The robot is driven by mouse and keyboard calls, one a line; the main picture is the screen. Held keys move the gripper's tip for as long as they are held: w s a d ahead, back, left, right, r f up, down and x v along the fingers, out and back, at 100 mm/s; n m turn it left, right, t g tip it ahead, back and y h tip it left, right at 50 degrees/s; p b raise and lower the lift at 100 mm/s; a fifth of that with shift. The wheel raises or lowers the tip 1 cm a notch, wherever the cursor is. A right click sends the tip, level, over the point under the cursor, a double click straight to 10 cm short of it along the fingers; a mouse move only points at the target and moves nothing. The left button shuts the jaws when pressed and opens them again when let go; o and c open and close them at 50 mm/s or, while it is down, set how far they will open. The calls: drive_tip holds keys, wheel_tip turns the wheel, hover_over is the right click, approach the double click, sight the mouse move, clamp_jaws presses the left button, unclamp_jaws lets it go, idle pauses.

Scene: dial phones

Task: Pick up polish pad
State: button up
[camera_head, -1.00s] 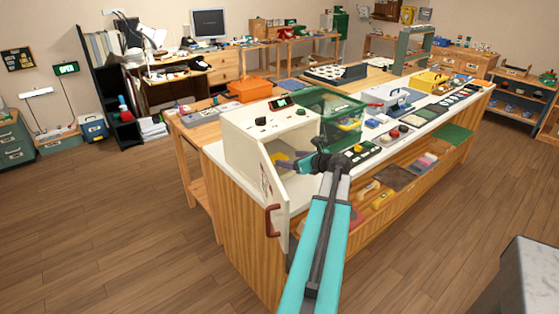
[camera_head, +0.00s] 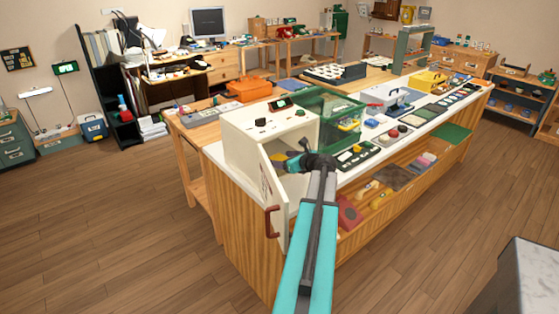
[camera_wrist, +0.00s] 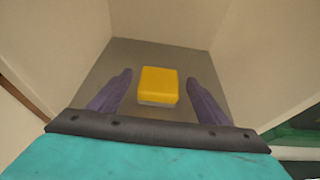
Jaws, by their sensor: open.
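The polish pad (camera_wrist: 158,85), a yellow block with a pale underside, lies on the grey floor inside a cream box. In the wrist view my gripper (camera_wrist: 160,84) is open, with one purple finger on each side of the pad and a gap between each finger and it. In the head view my gripper (camera_head: 284,162) reaches into the open front of the cream cabinet (camera_head: 262,140), whose door (camera_head: 271,200) with a red-brown handle stands open.
A green clear-sided bin (camera_head: 328,108) stands right beside the cabinet on the white counter. A black tray with knobs (camera_head: 358,157) lies on the counter right of my arm. The cabinet walls are close around my gripper.

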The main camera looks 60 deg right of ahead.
sight(280, 158)
drive_tip(key=shift+x, duration=1.05)
drive_tip(key=c, duration=1.2)
drive_tip(key=shift+r, duration=0.15)
drive_tip(key=shift+c, duration=0.2)
drive_tip(key=shift+s+a+r, duration=0.1)
drive_tip(key=shift+s+r, duration=0.05)
drive_tip(key=shift+r, duration=0.25)
wheel_tip(280, 158, up, 6)
drive_tip(key=shift+b, duration=0.55)
drive_tip(key=s+a+b, duration=0.1)
drive_tip(key=s+a, duration=0.2)
drive_tip(key=s, duration=0.6)
drive_tip(key=s+a+b, duration=0.1)
drive_tip(key=s+a, duration=0.2)
drive_tip(key=s, duration=0.6)
drive_tip(key=shift+s, duration=0.3)
drive_tip(key=shift+a, duration=0.1)
